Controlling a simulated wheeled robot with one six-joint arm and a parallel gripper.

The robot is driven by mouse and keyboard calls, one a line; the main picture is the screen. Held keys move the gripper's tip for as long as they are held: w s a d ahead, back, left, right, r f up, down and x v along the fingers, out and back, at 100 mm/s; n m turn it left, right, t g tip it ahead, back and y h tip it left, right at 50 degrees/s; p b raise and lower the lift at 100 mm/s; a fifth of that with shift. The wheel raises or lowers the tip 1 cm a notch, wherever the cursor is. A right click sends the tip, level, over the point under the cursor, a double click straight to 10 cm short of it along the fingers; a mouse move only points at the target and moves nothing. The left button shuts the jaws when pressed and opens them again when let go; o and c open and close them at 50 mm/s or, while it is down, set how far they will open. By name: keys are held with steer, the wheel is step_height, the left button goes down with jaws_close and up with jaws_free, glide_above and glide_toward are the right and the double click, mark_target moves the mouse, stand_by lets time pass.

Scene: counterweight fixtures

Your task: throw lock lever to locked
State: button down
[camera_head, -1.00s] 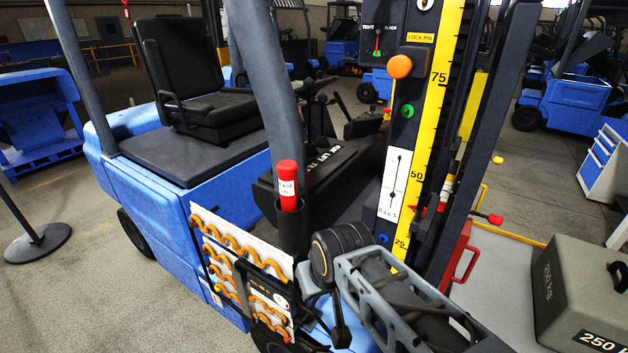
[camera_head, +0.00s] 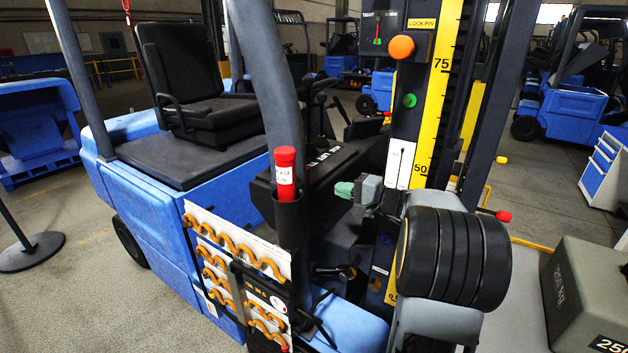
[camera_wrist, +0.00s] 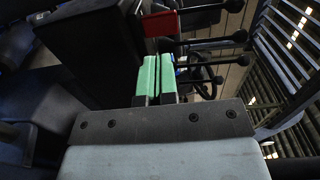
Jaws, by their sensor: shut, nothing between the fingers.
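My gripper (camera_head: 345,190) shows in the head view in front of the mast, left of the yellow scale; its green fingertips point left. In the wrist view the green fingers (camera_wrist: 158,75) are side by side, shut and empty. No lever is clearly labelled as the lock lever. A red-knobbed lever (camera_head: 503,216) sticks out right of my arm in the head view. A black lever (camera_head: 345,272) sits low on the mast, below my gripper. My arm hides part of the mast between them.
An orange knob (camera_head: 402,47) sits beside a LOCK PIN label (camera_head: 422,23). A red-capped tube (camera_head: 286,170) stands left of my gripper. A rack of orange hooks (camera_head: 235,265) is lower left. In the wrist view, several black-knobbed levers (camera_wrist: 240,37) and a red block (camera_wrist: 160,23) lie beyond the fingers.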

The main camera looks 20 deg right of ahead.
mark_target(307, 174)
steer(key=shift+w+d+r+t, duration=0.2)
steer(key=shift+d+r+t, duration=0.1)
steer(key=shift+d+t, duration=0.15)
steer(key=p+x, duration=0.3)
steer(key=x, duration=0.7)
steer(key=shift+f, duration=0.1)
